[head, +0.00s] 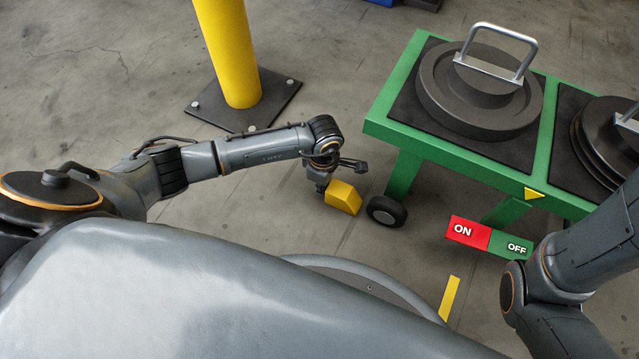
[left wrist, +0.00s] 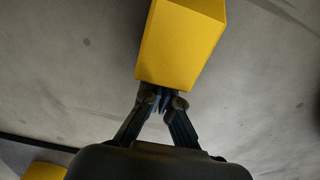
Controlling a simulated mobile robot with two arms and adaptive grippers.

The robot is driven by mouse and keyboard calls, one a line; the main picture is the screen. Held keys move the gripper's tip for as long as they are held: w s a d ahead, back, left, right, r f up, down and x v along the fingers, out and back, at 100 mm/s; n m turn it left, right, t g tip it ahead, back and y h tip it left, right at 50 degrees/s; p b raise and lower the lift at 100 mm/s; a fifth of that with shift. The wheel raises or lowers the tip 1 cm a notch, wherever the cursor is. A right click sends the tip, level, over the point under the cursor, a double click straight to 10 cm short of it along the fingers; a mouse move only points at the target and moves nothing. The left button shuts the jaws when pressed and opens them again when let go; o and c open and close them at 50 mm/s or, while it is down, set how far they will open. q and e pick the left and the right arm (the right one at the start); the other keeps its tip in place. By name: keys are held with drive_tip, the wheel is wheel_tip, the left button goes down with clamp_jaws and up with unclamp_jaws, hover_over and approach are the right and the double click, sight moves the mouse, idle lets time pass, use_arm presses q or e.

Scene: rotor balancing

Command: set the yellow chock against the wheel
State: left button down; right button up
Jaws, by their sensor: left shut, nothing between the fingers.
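The yellow chock (head: 342,197) is on the floor just left of the cart's black wheel (head: 387,211). Only a narrow gap shows between them in the head view, and I cannot tell if they touch. My left gripper (head: 323,187) is at the chock's side away from the wheel. In the left wrist view, the closed fingertips (left wrist: 160,97) are at the near end of the chock (left wrist: 182,42), with nothing between them. The wheel is not seen in that view. My right arm shows at the right, but its gripper is out of view.
The green cart (head: 408,140) carries dark rotors with metal handles. A red and green ON/OFF sign (head: 490,238) is below it. A yellow post (head: 228,50) on a dark base plate (head: 270,98) stands behind my left arm. A yellow floor strip (head: 449,298) lies in front.

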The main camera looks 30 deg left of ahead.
sight(334, 187)
use_arm(q)
drive_tip(key=shift+d, duration=0.1)
drive_tip(key=shift+d+r+p, duration=0.15)
drive_tip(key=shift+d+p, duration=0.25)
drive_tip(key=shift+d, duration=1)
drive_tip(key=shift+r, duration=0.3)
wheel_tip(334, 187, up, 7)
drive_tip(key=shift+f, duration=0.2)
drive_tip(key=shift+s, duration=0.1)
